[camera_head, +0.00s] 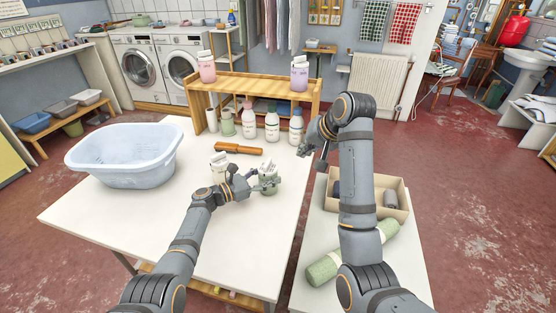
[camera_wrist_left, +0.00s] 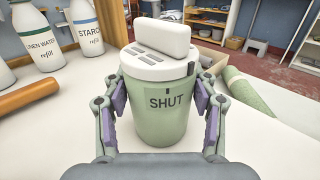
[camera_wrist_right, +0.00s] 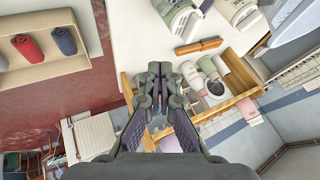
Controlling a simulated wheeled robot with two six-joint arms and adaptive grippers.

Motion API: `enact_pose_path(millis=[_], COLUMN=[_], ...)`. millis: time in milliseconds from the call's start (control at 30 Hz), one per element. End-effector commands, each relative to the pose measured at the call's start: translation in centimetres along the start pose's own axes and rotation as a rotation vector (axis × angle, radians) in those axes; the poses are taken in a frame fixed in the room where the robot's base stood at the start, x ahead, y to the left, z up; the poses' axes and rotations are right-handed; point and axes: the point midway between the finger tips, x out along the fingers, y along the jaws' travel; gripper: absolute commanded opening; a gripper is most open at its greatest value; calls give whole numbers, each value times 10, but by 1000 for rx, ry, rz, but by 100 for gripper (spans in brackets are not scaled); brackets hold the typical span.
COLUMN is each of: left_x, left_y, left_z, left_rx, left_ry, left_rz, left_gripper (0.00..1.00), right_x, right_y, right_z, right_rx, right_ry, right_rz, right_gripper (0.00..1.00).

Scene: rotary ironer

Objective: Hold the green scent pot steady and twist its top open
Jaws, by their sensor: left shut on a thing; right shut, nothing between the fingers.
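The green scent pot (camera_head: 268,187) stands upright near the right edge of the white table. In the left wrist view the pot (camera_wrist_left: 160,115) has a white slotted top (camera_wrist_left: 158,64) with a raised white grip, and the word SHUT on its green body. My left gripper (camera_head: 256,182) is shut on the pot's body, a finger on each side. My right gripper (camera_head: 306,150) is shut and empty, above and beyond the pot near the table's right edge. Its fingers (camera_wrist_right: 157,72) are together in the right wrist view.
A pale blue basin (camera_head: 125,172) stands at the left of the table. A wooden-handled tool (camera_head: 238,149), several bottles and a wooden shelf (camera_head: 258,83) are behind the pot. A pale container (camera_head: 219,166) is close at left. A box (camera_head: 398,184) and green roll (camera_head: 352,252) lie right.

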Motion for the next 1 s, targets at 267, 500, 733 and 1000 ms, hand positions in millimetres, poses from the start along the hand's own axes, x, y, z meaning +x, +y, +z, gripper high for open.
enact_pose_path(millis=[267, 500, 733, 1000], left_x=[0, 0, 0, 0], left_y=[0, 0, 0, 0], left_z=[0, 0, 0, 0], left_rx=[0, 0, 0, 0], left_ry=[0, 0, 0, 0], left_rz=[0, 0, 0, 0], left_gripper=[26, 26, 26, 26], right_x=[37, 90, 113, 120], right_y=[0, 0, -25, -36], right_z=[2, 1, 1, 1], right_rx=[3, 3, 4, 5], right_ry=[-7, -6, -3, -2], right_rz=[-2, -2, -4, -2], right_gripper=[0, 0, 0, 0])
